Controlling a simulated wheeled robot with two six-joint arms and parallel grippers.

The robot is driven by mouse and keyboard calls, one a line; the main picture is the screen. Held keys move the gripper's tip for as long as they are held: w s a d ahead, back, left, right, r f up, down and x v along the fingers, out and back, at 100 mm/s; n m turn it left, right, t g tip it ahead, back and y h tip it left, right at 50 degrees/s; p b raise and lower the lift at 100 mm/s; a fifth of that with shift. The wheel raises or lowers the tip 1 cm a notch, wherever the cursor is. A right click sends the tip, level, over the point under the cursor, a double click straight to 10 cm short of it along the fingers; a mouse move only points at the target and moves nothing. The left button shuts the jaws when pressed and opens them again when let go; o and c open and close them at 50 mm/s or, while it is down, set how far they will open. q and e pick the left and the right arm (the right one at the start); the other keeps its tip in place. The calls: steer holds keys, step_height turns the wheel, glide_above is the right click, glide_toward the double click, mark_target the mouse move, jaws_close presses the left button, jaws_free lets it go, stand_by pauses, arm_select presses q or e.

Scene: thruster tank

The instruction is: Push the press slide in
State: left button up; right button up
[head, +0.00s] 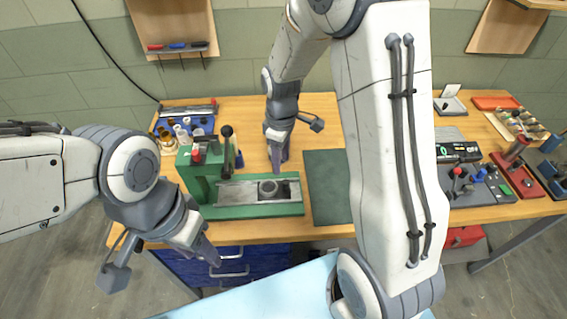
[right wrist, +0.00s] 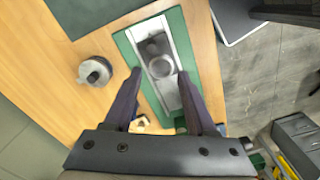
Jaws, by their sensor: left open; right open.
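The green press (head: 196,176) stands on the wooden workbench, with a black-knobbed lever upright on it. Its press slide (head: 252,190) is a grey metal track part on the green base, with a round grey cup (head: 268,188) on it. The slide (right wrist: 153,37) and the cup (right wrist: 160,67) also show in the right wrist view, between the fingers. My right gripper (head: 277,165) is open above the bench, behind the slide; it also shows in the right wrist view (right wrist: 158,88).
A dark green mat (head: 328,186) lies right of the press. A blue rack (head: 170,124) with small bottles stands behind it. A red and a grey fixture (head: 464,186) stand at the right. A round metal part (right wrist: 95,71) lies beside the press base.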

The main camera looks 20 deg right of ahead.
mark_target(286, 181)
steer(key=f, duration=0.3)
steer(key=d+f+p, duration=0.1)
steer(key=f, duration=0.3)
steer(key=f+p, duration=0.1)
steer(key=f, duration=0.3)
steer(key=shift+w+d+f, duration=0.1)
steer(key=shift+w+d, duration=0.25)
jaws_close()
stand_by(1.0)
